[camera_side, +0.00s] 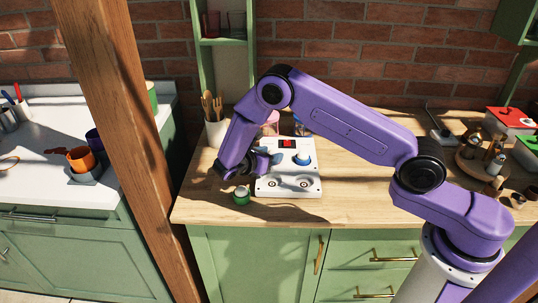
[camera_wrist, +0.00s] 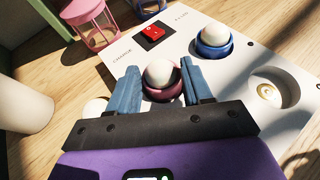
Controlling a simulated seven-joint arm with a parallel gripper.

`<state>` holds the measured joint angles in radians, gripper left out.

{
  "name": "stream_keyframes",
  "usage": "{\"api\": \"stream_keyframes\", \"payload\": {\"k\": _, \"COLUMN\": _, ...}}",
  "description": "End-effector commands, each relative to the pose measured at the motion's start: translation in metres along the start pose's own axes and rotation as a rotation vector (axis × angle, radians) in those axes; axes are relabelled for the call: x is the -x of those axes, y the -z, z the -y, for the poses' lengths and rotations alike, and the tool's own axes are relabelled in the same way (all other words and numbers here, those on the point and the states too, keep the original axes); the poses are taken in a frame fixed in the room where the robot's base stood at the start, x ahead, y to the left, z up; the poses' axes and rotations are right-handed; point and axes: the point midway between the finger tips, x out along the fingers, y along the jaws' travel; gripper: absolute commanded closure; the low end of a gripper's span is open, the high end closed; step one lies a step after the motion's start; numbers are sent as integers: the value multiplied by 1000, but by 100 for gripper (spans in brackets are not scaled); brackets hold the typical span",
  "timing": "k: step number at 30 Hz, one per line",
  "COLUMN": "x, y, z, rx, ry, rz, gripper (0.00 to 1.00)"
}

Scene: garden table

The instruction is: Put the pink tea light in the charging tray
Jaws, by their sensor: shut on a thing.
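The pink tea light (camera_wrist: 163,93), a dark pink cup with a white dome, is between the blue fingers of my gripper (camera_wrist: 163,84). My gripper is shut on it at the back-left socket of the white charging tray (camera_wrist: 190,50); I cannot tell whether its base rests fully in the socket. In the side view my gripper (camera_side: 266,160) is over the left part of the tray (camera_side: 288,189) and hides the pink tea light. A blue tea light (camera_wrist: 213,42) sits in the back-right socket, also seen in the side view (camera_side: 302,159).
The front-right socket (camera_wrist: 270,90) is empty. A green tea light (camera_side: 241,196) stands on the wooden counter (camera_side: 345,190) left of the tray. A pink lantern (camera_wrist: 90,20) stands behind the tray. A utensil pot (camera_side: 216,132) is at back left.

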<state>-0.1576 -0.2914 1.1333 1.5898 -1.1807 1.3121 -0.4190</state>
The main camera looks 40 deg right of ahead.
Motion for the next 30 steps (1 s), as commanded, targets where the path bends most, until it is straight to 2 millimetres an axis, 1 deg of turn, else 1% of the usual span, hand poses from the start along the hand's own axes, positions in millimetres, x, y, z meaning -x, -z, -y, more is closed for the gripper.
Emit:
{"api": "stream_keyframes", "payload": {"k": 7, "x": -1, "y": 3, "z": 0, "rx": 0, "ry": 0, "rz": 1, "gripper": 80}}
{"api": "stream_keyframes", "payload": {"k": 8, "x": -1, "y": 2, "z": 0, "rx": 0, "ry": 0, "rz": 0, "gripper": 41}}
{"api": "stream_keyframes", "payload": {"k": 9, "x": -1, "y": 2, "z": 0, "rx": -1, "ry": 0, "rz": 0, "gripper": 28}}
{"api": "stream_keyframes", "payload": {"k": 10, "x": -1, "y": 2, "z": 0, "rx": 0, "ry": 0, "rz": 0, "gripper": 25}}
{"api": "stream_keyframes", "payload": {"k": 21, "x": 2, "y": -1, "z": 0, "rx": 0, "ry": -1, "rz": 0, "gripper": 25}}
{"api": "stream_keyframes", "payload": {"k": 23, "x": 8, "y": 0, "z": 0, "rx": 0, "ry": -3, "rz": 0, "gripper": 25}}
{"api": "stream_keyframes", "payload": {"k": 26, "x": 24, "y": 0, "z": -1, "rx": -2, "ry": -4, "rz": 0, "gripper": 25}}
{"api": "stream_keyframes", "payload": {"k": 30, "x": 52, "y": 0, "z": -1, "rx": -1, "ry": -5, "rz": 0, "gripper": 25}}
